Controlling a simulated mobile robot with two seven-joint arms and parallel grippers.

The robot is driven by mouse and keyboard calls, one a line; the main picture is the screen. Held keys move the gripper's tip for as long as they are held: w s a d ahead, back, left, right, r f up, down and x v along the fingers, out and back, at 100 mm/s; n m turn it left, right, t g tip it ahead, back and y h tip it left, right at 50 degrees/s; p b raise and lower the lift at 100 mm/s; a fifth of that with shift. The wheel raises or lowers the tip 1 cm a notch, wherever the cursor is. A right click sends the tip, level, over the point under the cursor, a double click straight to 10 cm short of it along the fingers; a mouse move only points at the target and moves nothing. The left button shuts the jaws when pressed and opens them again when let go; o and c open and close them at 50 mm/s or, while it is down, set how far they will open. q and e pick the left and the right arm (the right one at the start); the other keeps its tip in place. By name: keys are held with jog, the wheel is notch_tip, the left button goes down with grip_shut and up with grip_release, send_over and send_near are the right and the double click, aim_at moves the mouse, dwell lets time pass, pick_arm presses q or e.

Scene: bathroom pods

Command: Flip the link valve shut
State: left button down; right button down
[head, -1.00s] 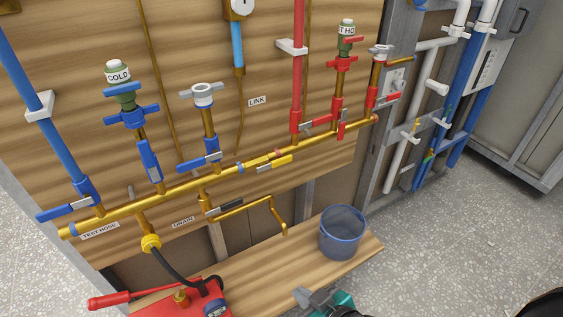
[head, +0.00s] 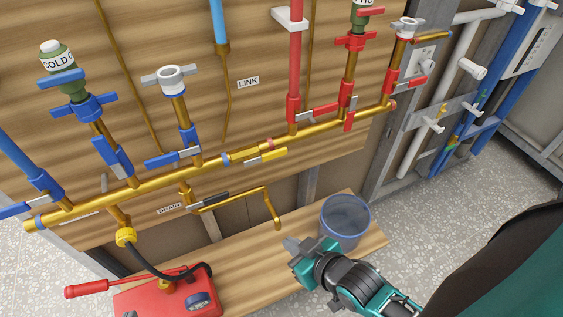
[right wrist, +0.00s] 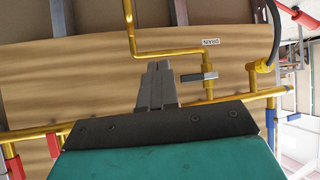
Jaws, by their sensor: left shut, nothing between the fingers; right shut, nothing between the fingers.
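The link valve (head: 240,157) sits on the horizontal brass pipe, below and left of the LINK label (head: 248,82) in the head view. Its yellow lever (head: 272,154) lies roughly along the pipe. My right gripper (head: 296,246) is shut and empty, below and a little right of the lever, apart from it and in front of the wooden shelf. In the right wrist view its fingers (right wrist: 157,85) are together, pointing toward the board. I cannot make out the yellow lever there. My left gripper is not in view.
A bent brass drain pipe (head: 265,198) hangs left of my right gripper. A blue-grey bucket (head: 345,222) stands close to its right. Red levers (head: 318,110) and blue levers (head: 172,158) flank the link valve. A red pump (head: 165,297) stands at lower left.

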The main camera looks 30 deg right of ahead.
jog(key=shift+a, duration=0.15)
